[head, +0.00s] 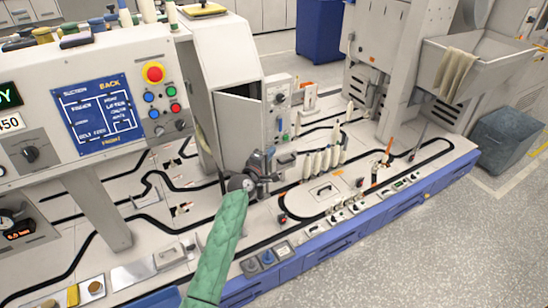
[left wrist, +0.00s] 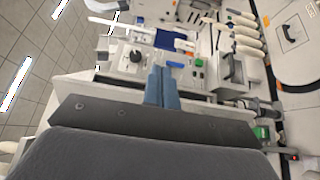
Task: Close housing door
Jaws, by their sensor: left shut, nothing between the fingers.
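The white housing (head: 218,62) stands behind my left arm in the head view. Its door (head: 238,130) is a pale upright panel that stands ajar, with a dark gap above and behind its top edge. My left gripper (head: 271,154) is at the lower right of the door, its fingers shut and empty. In the left wrist view the two blue-grey fingertips (left wrist: 162,88) are together in front of a pale panel edge. I cannot tell whether they touch the door. My right gripper is in neither view.
A small control box (head: 280,95) with a knob stands right of the door. Several pale bobbins (head: 322,160) stand right of my gripper on the tracked table. A control panel (head: 100,105) with a red button overhangs the left side. The floor at lower right is clear.

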